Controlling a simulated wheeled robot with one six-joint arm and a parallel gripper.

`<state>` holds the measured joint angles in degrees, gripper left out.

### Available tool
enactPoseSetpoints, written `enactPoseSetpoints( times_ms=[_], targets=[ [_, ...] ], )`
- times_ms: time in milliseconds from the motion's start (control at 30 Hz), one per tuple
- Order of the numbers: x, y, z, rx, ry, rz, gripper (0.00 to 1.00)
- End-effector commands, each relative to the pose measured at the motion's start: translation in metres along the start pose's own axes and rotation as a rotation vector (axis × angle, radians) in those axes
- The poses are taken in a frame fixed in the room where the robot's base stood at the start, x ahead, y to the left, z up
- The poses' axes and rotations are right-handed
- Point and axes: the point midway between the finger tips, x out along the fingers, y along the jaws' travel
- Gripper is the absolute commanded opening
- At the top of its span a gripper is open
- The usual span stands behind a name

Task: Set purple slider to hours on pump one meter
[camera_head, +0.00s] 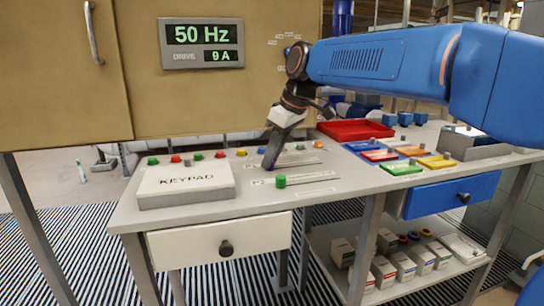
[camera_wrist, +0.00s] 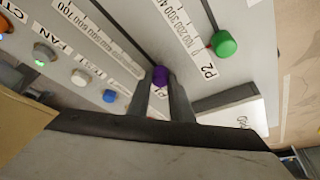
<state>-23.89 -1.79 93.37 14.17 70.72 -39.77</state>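The purple slider knob (camera_wrist: 160,76) shows between the fingertips of my gripper (camera_wrist: 160,84) in the wrist view, with a finger close against each side. It sits at the P1-label end of its track, near the low end of a printed scale (camera_wrist: 105,45) with numbers up to 700. In the head view my gripper (camera_head: 271,163) points down at the panel on the table, and only a sliver of purple shows by its fingertips. The wall display (camera_head: 202,44) reads 50 Hz, with DRIVE 9 A below. No hours reading is visible.
The green P2 slider knob (camera_wrist: 223,43) stands close to the right of my fingers. Several coloured buttons, including a blue one (camera_wrist: 109,96), lie to the left. The keypad box (camera_head: 186,183) stands left on the table, and a red tray (camera_head: 355,130) is behind.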

Motion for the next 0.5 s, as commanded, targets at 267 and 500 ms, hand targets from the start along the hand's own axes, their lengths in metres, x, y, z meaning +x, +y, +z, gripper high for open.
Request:
enactPoseSetpoints(
  times_ms=[267,500],
  targets=[
    [-0.005,0.012,0.01,0.004,0.0,0.002,0.0],
    [-0.016,0.041,0.036,0.004,0.001,0.003,0.0]
  ],
)
